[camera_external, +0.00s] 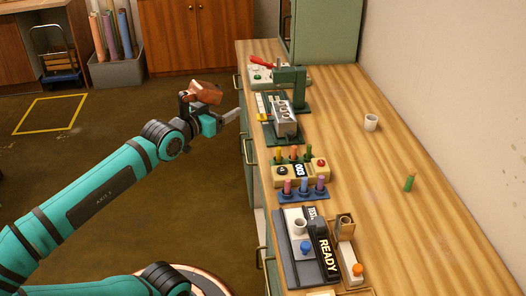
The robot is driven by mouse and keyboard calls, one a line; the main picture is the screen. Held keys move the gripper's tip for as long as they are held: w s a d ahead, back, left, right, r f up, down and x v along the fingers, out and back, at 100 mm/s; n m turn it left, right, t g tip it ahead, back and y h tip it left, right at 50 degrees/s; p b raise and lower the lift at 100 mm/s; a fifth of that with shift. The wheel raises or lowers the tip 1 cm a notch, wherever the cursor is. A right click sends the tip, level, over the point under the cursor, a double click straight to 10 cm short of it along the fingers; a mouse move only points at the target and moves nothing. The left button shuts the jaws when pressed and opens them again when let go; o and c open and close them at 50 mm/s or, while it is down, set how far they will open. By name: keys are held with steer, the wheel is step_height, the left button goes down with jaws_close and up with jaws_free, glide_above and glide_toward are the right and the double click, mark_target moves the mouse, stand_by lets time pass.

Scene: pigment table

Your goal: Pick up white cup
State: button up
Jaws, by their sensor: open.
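A small white cup (371,122) stands upright on the right part of the wooden counter (400,160), toward the wall. A second pale cup-like piece (300,225) sits on the grey tray at the near end. My gripper (233,114) is open, to the left of the counter's edge and well apart from the white cup. Its fingers are small and partly hidden from this side. A brown block-like shape (205,92) shows just above the wrist; I cannot tell whether it is part of my arm.
A green press-like machine (289,85) and a metal block (284,122) stand on the far left of the counter. A control box (300,171), coloured pegs and a tray marked READY (322,250) line the left edge. A green piece (409,183) stands alone. Counter around the white cup is clear.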

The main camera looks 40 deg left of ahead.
steer(key=w+d+r+m+g, duration=0.15)
steer(key=w+r, duration=0.25)
steer(key=w, duration=0.4)
steer(key=w+d+r+m+g, duration=0.1)
steer(key=w+d+r+g, duration=0.2)
steer(key=w, duration=0.5)
steer(key=m+g, duration=0.8)
steer(key=g, duration=0.5)
glide_above(371, 119)
steer(key=s+d, duration=0.1)
steer(key=s, duration=0.1)
step_height(371, 119, down, 12)
step_height(371, 119, down, 18)
steer(key=shift+a+r, duration=0.15)
steer(key=shift+r, duration=0.1)
steer(key=c, duration=1.1)
